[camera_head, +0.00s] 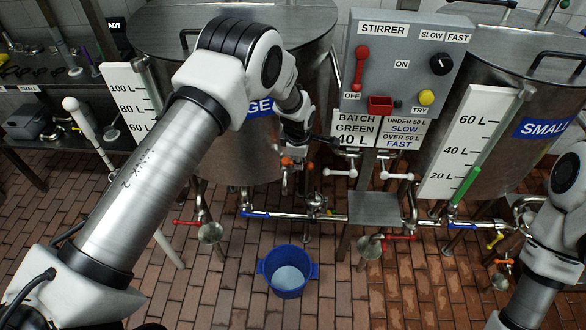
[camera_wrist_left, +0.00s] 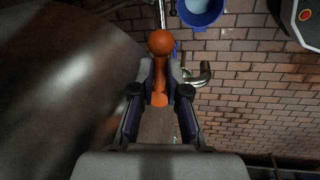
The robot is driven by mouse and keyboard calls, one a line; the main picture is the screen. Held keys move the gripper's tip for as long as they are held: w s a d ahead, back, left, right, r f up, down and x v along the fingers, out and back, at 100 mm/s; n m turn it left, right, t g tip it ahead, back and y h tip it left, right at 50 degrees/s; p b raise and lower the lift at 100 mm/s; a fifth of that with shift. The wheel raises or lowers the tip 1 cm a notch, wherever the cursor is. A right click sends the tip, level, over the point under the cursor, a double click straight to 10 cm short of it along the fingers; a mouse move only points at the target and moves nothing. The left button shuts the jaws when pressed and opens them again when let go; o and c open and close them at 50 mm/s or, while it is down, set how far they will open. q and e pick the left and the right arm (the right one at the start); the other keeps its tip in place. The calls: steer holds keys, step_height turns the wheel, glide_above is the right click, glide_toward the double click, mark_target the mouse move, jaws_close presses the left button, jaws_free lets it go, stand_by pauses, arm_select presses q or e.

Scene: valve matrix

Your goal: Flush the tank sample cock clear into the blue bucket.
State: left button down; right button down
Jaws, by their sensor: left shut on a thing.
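The orange lever of the sample cock, with a round knob (camera_wrist_left: 161,43), stands between the fingers of my left gripper (camera_wrist_left: 160,92) in the left wrist view. The fingers are shut on it. In the head view my left gripper (camera_head: 295,152) is in front of the large tank (camera_head: 235,165), and the arm partly hides the cock. The blue bucket (camera_head: 260,268) stands on the brick floor below, with pale liquid in it. It also shows at the top of the left wrist view (camera_wrist_left: 183,14). I cannot make out a stream from the cock. My right gripper is out of view.
A grey stirrer control box (camera_head: 410,60) stands between the two tanks. The small tank (camera_head: 505,105) is at right. Pipes with red, blue and white valve handles and steel funnels (camera_head: 370,246) run low behind the bucket. The floor around the bucket is clear.

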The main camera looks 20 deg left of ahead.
arm_select(q)
steer(key=shift+w+f+n+b, duration=0.1)
steer(key=shift+w+n+b, duration=0.2)
steer(key=shift+n+b, duration=0.75)
steer(key=c, duration=1.2)
jaws_free()
steer(key=shift+a, duration=0.1)
steer(key=r, duration=0.4)
steer(key=s+r, duration=0.1)
steer(key=r, duration=0.3)
steer(key=s+r, duration=0.1)
steer(key=r, duration=0.2)
steer(key=shift+d+r, duration=0.35)
steer(key=shift+r, duration=0.05)
steer(key=shift+s+f, duration=0.1)
